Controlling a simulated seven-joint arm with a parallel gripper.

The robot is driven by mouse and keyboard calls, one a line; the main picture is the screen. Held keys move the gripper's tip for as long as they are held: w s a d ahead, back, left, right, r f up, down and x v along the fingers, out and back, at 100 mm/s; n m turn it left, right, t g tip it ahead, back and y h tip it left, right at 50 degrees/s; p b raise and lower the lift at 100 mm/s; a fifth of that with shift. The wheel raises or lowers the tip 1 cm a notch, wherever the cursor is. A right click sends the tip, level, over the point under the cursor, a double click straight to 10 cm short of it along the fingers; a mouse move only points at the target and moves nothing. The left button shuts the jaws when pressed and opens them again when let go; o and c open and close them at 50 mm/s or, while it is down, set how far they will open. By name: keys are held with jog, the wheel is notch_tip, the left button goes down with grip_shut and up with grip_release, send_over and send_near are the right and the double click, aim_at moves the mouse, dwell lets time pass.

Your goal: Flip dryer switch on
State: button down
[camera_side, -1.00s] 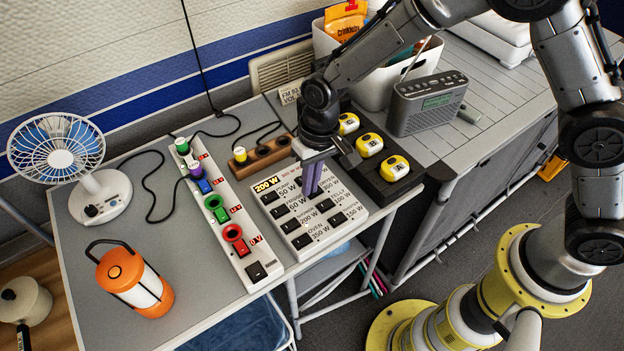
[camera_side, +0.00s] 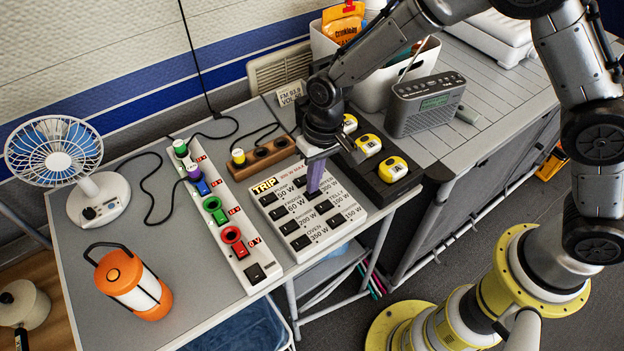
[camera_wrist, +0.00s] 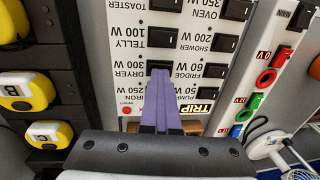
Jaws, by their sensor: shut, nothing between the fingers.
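The white switch panel (camera_side: 338,229) carries several black labelled rocker switches. Its display (camera_side: 264,187) reads TRIP, and it also shows in the wrist view (camera_wrist: 201,108). My gripper (camera_side: 314,190) is shut and empty, its purple fingers pointing down over the panel's upper part. In the wrist view, the fingertips (camera_wrist: 160,76) are at the near edge of the black dryer switch (camera_wrist: 159,65), beside the label DRYER 300 W. The fingers cover part of that switch, so its position and any contact are unclear. A small red dot (camera_wrist: 126,110) shows near the reset marking.
A power strip (camera_side: 238,245) with coloured plugs lies left of the panel. Yellow devices (camera_side: 393,167) sit in a black rack to the right. A radio (camera_side: 425,104), fan (camera_side: 97,198) and orange lantern (camera_side: 134,284) stand around. Bare table lies between lantern and strip.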

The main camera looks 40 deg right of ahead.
jog(key=shift+s+d+f, duration=0.3)
jog(key=shift+f, duration=0.05)
notch_tip(320, 180, up, 15)
jog(key=d, duration=0.1)
jog(key=shift+w+f, duration=0.2)
jog(key=shift+w, duration=0.1)
jog(key=shift+s+a+r, duration=0.15)
jog(key=shift+a, duration=0.35)
jog(key=f, duration=0.4)
jog(key=a+f, duration=0.1)
jog(key=f, duration=0.9)
jog(key=shift+a, duration=0.35)
jog(key=shift+f, duration=0.1)
